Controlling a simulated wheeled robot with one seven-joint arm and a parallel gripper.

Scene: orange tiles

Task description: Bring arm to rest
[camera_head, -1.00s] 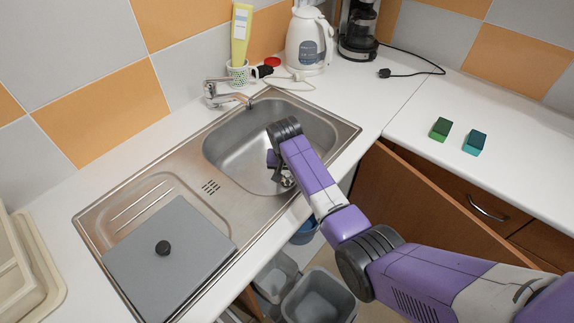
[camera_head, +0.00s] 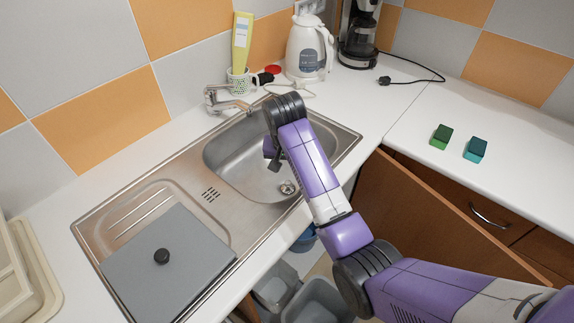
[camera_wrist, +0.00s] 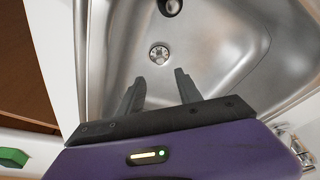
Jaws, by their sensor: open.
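My purple arm reaches from the lower right over the steel sink in the head view. My gripper (camera_wrist: 160,90) is open and empty in the wrist view, with its two dark fingers apart above the sink basin (camera_wrist: 215,45).
A faucet (camera_head: 228,100) stands behind the basin. A grey board with a black knob (camera_head: 162,256) covers part of the drainer. A white kettle (camera_head: 308,45), a green block (camera_head: 441,137) and a teal block (camera_head: 475,149) stand on the counter. A cabinet door (camera_head: 420,215) stands open below.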

